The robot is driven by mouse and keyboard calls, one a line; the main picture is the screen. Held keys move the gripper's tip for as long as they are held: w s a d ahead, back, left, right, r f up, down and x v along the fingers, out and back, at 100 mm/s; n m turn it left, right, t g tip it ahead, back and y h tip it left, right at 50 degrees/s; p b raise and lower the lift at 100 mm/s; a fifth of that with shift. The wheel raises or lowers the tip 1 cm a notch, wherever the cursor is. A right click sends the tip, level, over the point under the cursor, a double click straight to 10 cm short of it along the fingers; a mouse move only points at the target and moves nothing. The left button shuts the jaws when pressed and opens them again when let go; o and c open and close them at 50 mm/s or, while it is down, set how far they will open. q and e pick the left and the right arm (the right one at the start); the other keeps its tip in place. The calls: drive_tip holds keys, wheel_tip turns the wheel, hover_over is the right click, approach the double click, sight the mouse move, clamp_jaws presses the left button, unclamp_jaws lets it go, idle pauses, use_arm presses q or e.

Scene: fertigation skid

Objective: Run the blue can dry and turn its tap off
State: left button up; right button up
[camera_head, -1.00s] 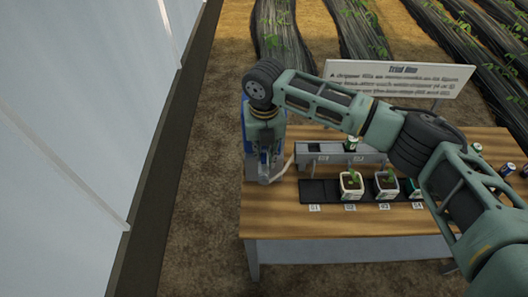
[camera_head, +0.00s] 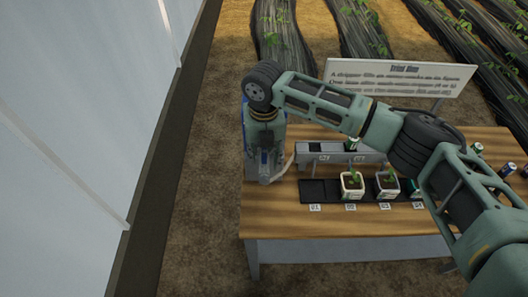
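The blue can (camera_head: 247,138) stands at the left end of the wooden bench. It is mostly hidden behind my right wrist and gripper, with blue showing along its left edge. My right arm reaches in from the right, and my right gripper (camera_head: 266,166) points down in front of the can. The fingers are small and dark against it, so I cannot tell whether they are open or shut, or whether they touch the tap. The tap itself is not distinguishable. My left gripper is not in view.
A pale tube (camera_head: 287,166) curves beside the can towards a grey rail (camera_head: 320,152). White pots with seedlings (camera_head: 352,186) stand on a black tray (camera_head: 318,192), with number tags in front. A sign (camera_head: 400,78) stands behind. Small cans (camera_head: 508,170) sit at the far right.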

sight(264, 151)
wheel_tip(264, 151, up, 10)
drive_tip(key=p, duration=0.9)
drive_tip(key=shift+w+r, duration=0.1)
drive_tip(key=shift+r, duration=0.05)
idle(4.4)
